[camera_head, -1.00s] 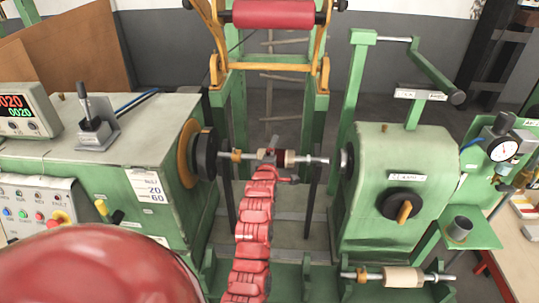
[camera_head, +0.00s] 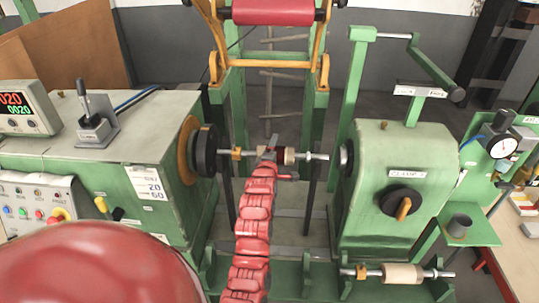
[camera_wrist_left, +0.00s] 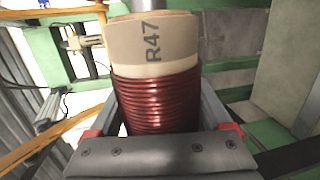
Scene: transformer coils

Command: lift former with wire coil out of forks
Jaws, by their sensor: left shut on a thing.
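The former with wire coil (camera_head: 290,156) sits on a horizontal metal shaft between the left black chuck and the right tailstock, level across the picture. My left gripper (camera_head: 272,153), at the end of my red arm, is shut around its coiled part. In the left wrist view the former (camera_wrist_left: 155,45) is a tan cylinder marked R47 with a dark red wire coil (camera_wrist_left: 158,100), between the two jaws. Dark upright forks (camera_head: 313,175) stand below the shaft; whether the shaft touches them cannot be told. My right gripper is not in view.
The green headstock (camera_head: 90,170) with a black and orange chuck stands left, the green tailstock (camera_head: 400,160) right. A second former (camera_head: 403,274) lies on a shaft at the front right. A red roller (camera_head: 273,12) hangs at the back.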

